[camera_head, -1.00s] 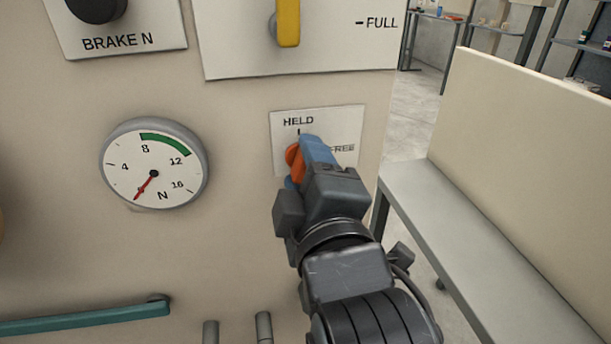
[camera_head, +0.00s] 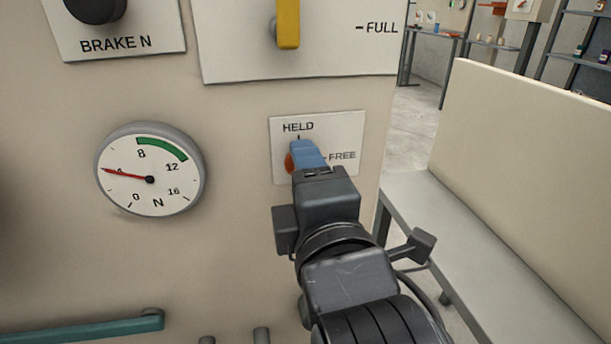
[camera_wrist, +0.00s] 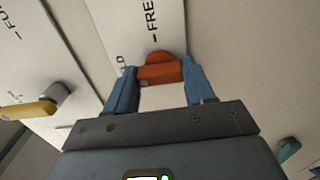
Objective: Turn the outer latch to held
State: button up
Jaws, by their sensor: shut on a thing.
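The outer latch is an orange knob (camera_head: 289,162) on a white plate (camera_head: 345,130) marked HELD at the top and FREE at the right. My gripper (camera_head: 300,157) is at the plate, with its blue fingers around the latch and covering most of it in the head view. In the wrist view, the orange latch (camera_wrist: 160,71) sits between the two blue fingertips (camera_wrist: 160,80), which are shut on it. The FREE mark is clear there, while a finger partly covers the HELD word. Which mark the latch points at is hard to tell.
A round dial (camera_head: 150,168) is left of the latch, its red needle near 4. A yellow lever (camera_head: 288,22) is above, on a plate marked FULL. A teal bar (camera_head: 85,328) is at lower left. A grey bench (camera_head: 450,235) stands to the right.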

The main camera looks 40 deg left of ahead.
jog(key=o, duration=1)
jog(key=shift+o, duration=0.2)
jog(key=b+v, duration=0.1)
jog(key=v, duration=0.6)
jog(key=shift+s+d, duration=0.25)
jog(key=shift+s, duration=0.05)
